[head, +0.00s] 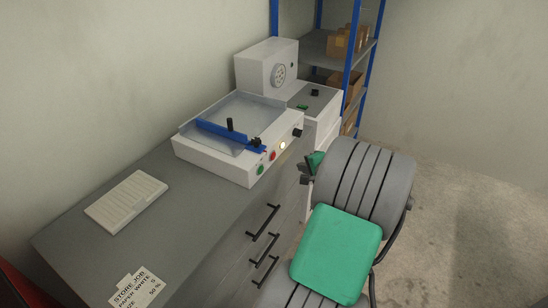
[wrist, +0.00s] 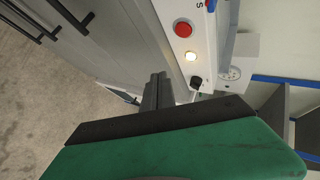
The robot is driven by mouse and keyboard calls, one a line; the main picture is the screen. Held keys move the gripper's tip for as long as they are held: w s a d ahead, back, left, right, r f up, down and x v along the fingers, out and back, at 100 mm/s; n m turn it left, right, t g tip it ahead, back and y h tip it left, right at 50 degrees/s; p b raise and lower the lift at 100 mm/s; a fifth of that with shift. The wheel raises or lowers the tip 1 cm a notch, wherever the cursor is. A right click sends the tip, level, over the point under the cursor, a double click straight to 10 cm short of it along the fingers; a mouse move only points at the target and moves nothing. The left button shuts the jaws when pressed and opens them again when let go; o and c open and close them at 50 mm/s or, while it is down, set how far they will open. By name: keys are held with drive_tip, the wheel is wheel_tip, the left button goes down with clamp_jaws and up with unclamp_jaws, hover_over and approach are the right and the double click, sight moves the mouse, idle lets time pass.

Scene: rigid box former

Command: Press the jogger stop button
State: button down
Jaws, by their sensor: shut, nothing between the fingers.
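The jogger (head: 215,158) is a white box with a grey tray and a blue guide bar, standing on the grey cabinet top. Its front panel has a green button (head: 261,169), a red button (head: 272,155), a glowing lamp (head: 282,145) and a black knob (head: 297,132). In the wrist view the red button (wrist: 183,29) is at the top, with the lit lamp (wrist: 191,57) and black knob (wrist: 196,83) below it. My gripper (wrist: 158,80) is shut and empty, in front of the panel and apart from the red button.
A white machine with a round dial (head: 278,76) stands behind the jogger. A ribbed white pad (head: 126,201) and a job card (head: 137,290) lie on the cabinet top. Drawer handles (head: 263,221) stick out below. Blue-posted shelves (head: 352,60) hold boxes. Floor at right is clear.

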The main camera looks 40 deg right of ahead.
drive_tip(key=w+a, duration=0.2)
drive_tip(key=w, duration=0.4)
drive_tip(key=shift+w+a, duration=0.2)
drive_tip(key=shift+w, duration=0.1)
idle(1.7)
drive_tip(key=shift+w+a, duration=0.15)
drive_tip(key=shift+w, duration=0.25)
drive_tip(key=shift+w+a, duration=0.15)
drive_tip(key=shift+w, duration=0.25)
idle(0.7)
drive_tip(key=shift+s, duration=0.15)
drive_tip(key=shift+s+d, duration=0.25)
drive_tip(key=shift+s, duration=0.4)
drive_tip(key=shift+s, duration=0.1)
drive_tip(key=s, duration=0.1)
drive_tip(key=s+d, duration=0.1)
drive_tip(key=s, duration=0.2)
drive_tip(key=shift+s+d, duration=0.25)
drive_tip(key=shift+d, duration=0.1)
